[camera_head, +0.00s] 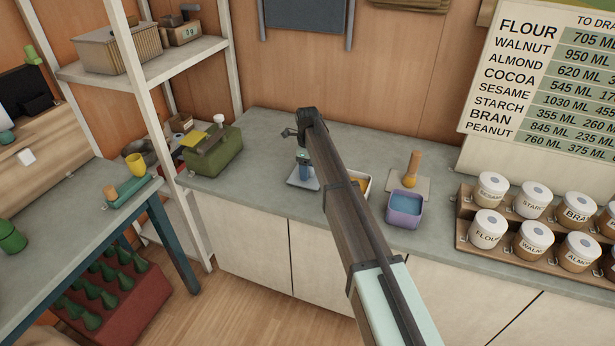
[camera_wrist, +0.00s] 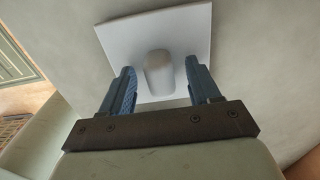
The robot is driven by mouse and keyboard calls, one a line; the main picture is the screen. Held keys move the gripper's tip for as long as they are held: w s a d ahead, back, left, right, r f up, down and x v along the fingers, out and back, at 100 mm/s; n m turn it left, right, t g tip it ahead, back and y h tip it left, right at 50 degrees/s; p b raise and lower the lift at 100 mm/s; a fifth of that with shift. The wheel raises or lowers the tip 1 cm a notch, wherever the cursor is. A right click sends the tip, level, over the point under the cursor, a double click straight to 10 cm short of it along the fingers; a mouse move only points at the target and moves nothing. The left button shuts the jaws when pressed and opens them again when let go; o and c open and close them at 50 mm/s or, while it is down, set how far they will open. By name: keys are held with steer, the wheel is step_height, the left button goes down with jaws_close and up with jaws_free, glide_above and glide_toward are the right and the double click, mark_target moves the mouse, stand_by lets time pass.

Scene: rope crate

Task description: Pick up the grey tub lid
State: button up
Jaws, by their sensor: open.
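The grey tub lid (camera_wrist: 185,32) is a flat pale square plate with a rounded upright grip (camera_wrist: 158,75) at its middle. In the head view the lid (camera_head: 296,183) lies on the grey counter, partly hidden by my gripper (camera_head: 304,166) above it. In the wrist view my gripper (camera_wrist: 160,70) is open, with one blue finger on each side of the grip. Gaps show between the fingers and the grip. I cannot tell how far down the fingertips reach beside it.
A white tub (camera_head: 366,179) stands right of the lid, partly behind my arm. Beyond are a purple tub (camera_head: 404,221) with blue contents and a beige plate (camera_head: 424,184) with an orange handle. A green box (camera_head: 213,158) stands left. Labelled jars (camera_head: 488,232) fill a right-hand rack.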

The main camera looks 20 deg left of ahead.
steer(key=shift+c, duration=0.3)
jaws_close()
steer(key=shift+r, duration=0.1)
